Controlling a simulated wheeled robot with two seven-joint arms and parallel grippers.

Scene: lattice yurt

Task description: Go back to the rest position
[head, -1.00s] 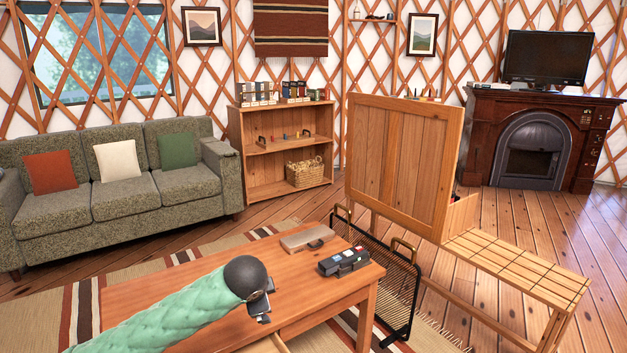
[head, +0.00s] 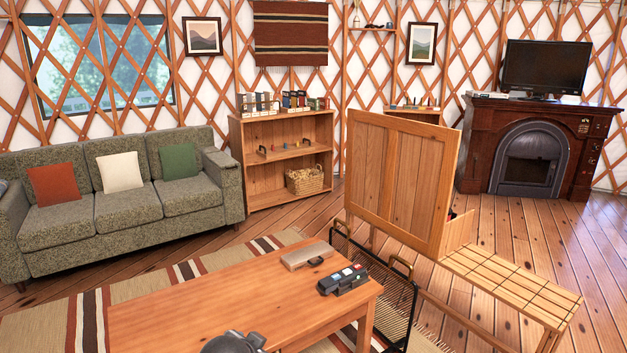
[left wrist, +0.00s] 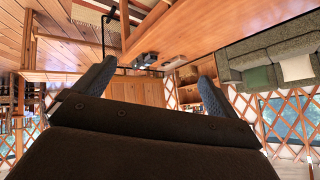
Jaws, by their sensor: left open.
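My left gripper (left wrist: 150,85) is open and empty in the left wrist view, its two dark fingers spread apart. In the head view only a dark rounded part of my left arm shows at the bottom edge, over the near side of the wooden table (head: 190,305). The fingers are not clear there. My right gripper is not in view.
On the table lie a flat tan case (head: 307,255) and a black device with coloured buttons (head: 343,280). A black mesh rack (head: 375,290), a wooden panel (head: 400,180) and a slatted bench (head: 515,285) stand right. A sofa (head: 110,215) stands left.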

